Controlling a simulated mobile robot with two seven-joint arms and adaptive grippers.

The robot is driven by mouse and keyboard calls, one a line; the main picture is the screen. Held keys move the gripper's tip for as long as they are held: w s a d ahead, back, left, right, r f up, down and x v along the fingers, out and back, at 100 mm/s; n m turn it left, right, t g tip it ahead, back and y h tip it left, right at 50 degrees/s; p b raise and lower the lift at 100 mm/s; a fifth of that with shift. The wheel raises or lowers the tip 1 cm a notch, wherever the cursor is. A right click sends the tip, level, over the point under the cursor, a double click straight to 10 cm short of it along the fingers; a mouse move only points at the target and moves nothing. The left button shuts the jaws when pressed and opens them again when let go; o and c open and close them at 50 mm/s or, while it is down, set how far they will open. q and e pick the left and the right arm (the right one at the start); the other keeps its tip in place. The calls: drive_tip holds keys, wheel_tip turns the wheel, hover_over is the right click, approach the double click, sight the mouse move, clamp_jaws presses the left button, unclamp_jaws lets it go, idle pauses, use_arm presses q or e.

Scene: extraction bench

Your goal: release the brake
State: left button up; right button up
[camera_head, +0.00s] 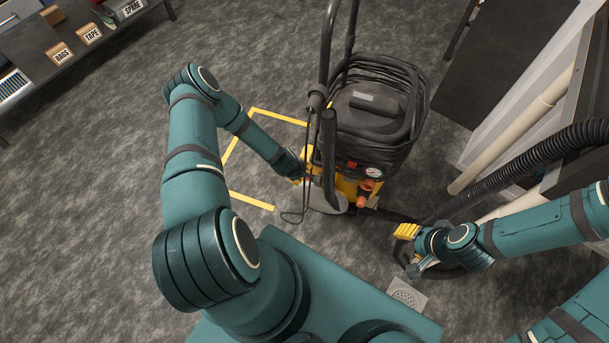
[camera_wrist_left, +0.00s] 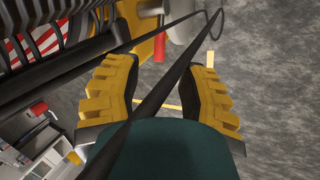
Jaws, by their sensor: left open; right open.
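The black and yellow wheeled machine (camera_head: 368,110) stands upright on the floor, with a tall dark handle. I cannot single out the brake for certain. A short red bar (camera_wrist_left: 159,47) shows beside a pale wheel-like disc (camera_wrist_left: 182,24) in the left wrist view, ahead of my left gripper (camera_wrist_left: 160,92). That gripper is open, its yellow-padded fingers apart. A thin dark rod or cable crosses between them and the camera's view of the machine. In the head view my left gripper is at the machine's left side, mostly hidden. My right gripper (camera_head: 407,238) is open, low at the machine's right.
A black corrugated hose (camera_head: 530,160) runs at the right by a pale pipe (camera_head: 510,130). A yellow floor outline (camera_head: 250,200) lies left of the machine. A floor drain (camera_head: 407,295) is near my base. A shelf (camera_head: 60,75) with labelled boxes stands upper left; floor between is clear.

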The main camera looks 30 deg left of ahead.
use_arm(q)
drive_tip(key=shift+n+y, duration=0.3)
drive_tip(key=shift+n, duration=0.3)
drive_tip(key=b+x, duration=0.1)
drive_tip(key=x, duration=0.4)
drive_tip(key=a+b+x, duration=0.1)
drive_tip(key=b+x, duration=0.1)
drive_tip(key=x, duration=0.3)
drive_tip(key=a+b+x, duration=0.1)
drive_tip(key=x, duration=0.4)
drive_tip(key=shift+a+b, duration=0.2)
drive_tip(key=shift+b, duration=0.2)
drive_tip(key=shift+o, duration=0.2)
clamp_jaws()
